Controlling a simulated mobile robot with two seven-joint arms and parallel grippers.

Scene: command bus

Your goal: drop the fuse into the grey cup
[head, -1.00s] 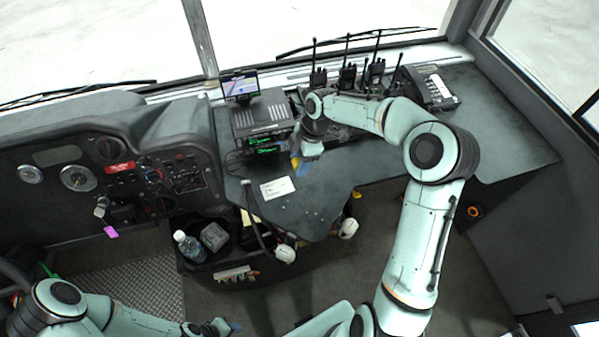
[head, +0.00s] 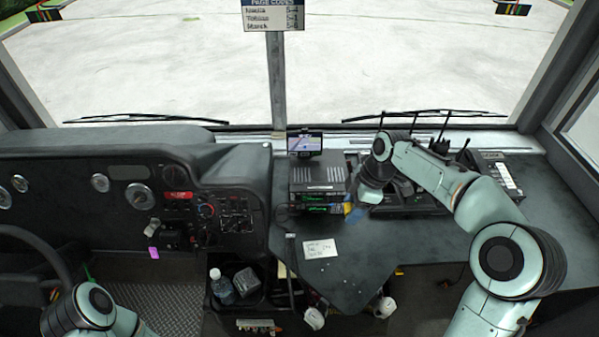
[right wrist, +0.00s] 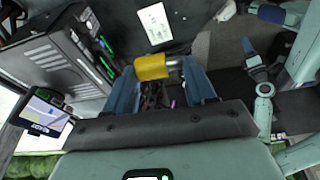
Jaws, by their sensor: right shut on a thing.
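My right gripper (right wrist: 160,70) has its two blue fingers on either side of the fuse, a yellow cylinder (right wrist: 151,67) with a metal end, and is shut on it. In the head view my right gripper (head: 352,210) hangs above the desk beside the radio stack, with a bit of yellow showing. My left arm shows at the lower left of the head view, but its gripper is out of frame. I cannot make out the grey cup for sure. A boxy grey object (head: 246,281) stands in the dark bin at the lower middle.
The radio stack (head: 319,182) with a small screen (head: 304,143) stands just left of my right gripper. Handheld radios with antennas stand behind my right arm. A white card (head: 319,248) lies on the desk (head: 365,262). A bottle (head: 221,287) stands in the bin.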

